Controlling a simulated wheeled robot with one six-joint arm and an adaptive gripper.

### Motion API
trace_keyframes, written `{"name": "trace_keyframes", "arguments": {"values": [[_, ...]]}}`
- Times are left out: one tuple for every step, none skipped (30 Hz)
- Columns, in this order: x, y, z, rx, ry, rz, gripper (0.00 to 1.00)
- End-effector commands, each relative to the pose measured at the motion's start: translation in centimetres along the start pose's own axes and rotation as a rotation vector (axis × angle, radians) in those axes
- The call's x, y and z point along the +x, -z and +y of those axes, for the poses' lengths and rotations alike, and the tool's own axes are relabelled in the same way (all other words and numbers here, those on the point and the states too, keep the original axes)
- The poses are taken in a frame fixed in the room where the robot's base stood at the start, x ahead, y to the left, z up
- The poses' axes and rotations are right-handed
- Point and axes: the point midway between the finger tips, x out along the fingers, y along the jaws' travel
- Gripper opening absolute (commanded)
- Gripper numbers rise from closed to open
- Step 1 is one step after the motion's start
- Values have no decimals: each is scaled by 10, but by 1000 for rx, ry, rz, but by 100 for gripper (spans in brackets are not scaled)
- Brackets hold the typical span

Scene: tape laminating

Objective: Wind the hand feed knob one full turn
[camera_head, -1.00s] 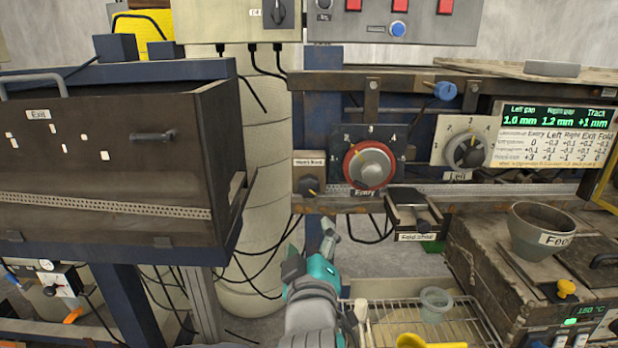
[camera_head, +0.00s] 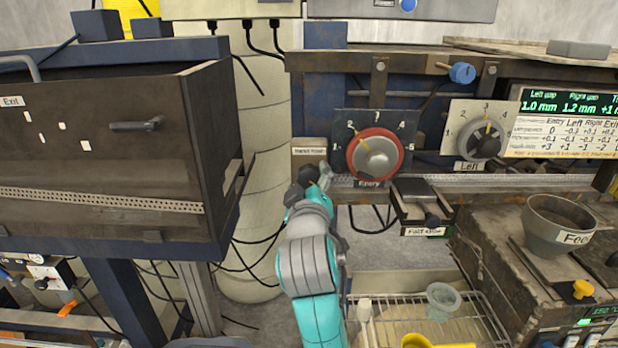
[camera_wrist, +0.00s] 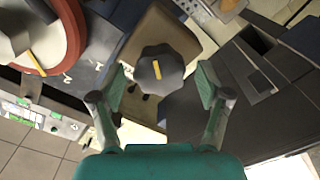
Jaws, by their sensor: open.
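The hand feed knob (camera_wrist: 160,70) is a dark lobed knob with a yellow pointer mark, on a tan plate. In the wrist view it sits between the two open fingers of my gripper (camera_wrist: 160,85), with a gap on both sides. I see no finger touching it. In the head view my teal gripper (camera_head: 310,186) is at the knob (camera_head: 308,175), below a small label plate (camera_head: 309,152), and covers part of it. The knob's pointer is clear only in the wrist view.
The red-ringed Entry dial (camera_head: 375,157) is close on the right, and the Left dial (camera_head: 483,138) lies farther right. A small Fold tray (camera_head: 417,207) is low on the right. The dark Exit box (camera_head: 100,150) stands left. A wire rack (camera_head: 470,325) lies below.

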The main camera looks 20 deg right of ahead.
Motion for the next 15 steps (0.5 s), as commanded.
{"name": "trace_keyframes", "arguments": {"values": [[6,0,0,0,-1,0,76],[8,0,1,1,-1,0,76],[11,0,0,1,0,0,76],[13,0,0,1,0,-1,76],[14,0,0,1,0,-1,76],[16,0,0,1,1,-1,76],[16,0,0,1,1,0,76],[17,0,0,1,1,0,76],[17,0,0,1,0,0,76],[17,0,0,1,0,0,76],[17,0,0,1,0,0,76],[17,0,0,1,0,0,76],[17,0,0,1,0,0,76],[17,0,0,1,0,0,76],[17,0,0,1,0,0,76]]}}
